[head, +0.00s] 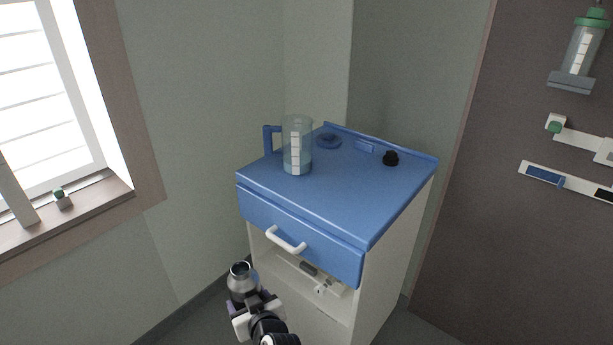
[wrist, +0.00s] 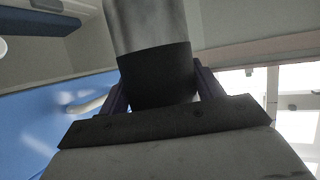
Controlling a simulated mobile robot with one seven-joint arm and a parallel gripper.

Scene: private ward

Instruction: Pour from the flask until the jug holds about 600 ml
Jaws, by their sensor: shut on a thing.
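The jug (head: 298,152) is a clear beaker-like vessel with a white scale strip and a blue handle. It stands upright on the blue cabinet top, near its left back edge. A little liquid may be in it, but I cannot tell the level. The flask (head: 240,279) is metallic with an open dark mouth. My gripper (head: 246,305) is shut on it, below and left of the cabinet drawer, apart from the jug. In the wrist view the flask (wrist: 147,24) shows a grey body and a black band between the fingers (wrist: 160,95).
The blue-topped cabinet (head: 350,205) has a drawer with a white handle (head: 285,240) and an open shelf below. A window (head: 50,90) is at left. Wall fittings (head: 575,60) hang at right.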

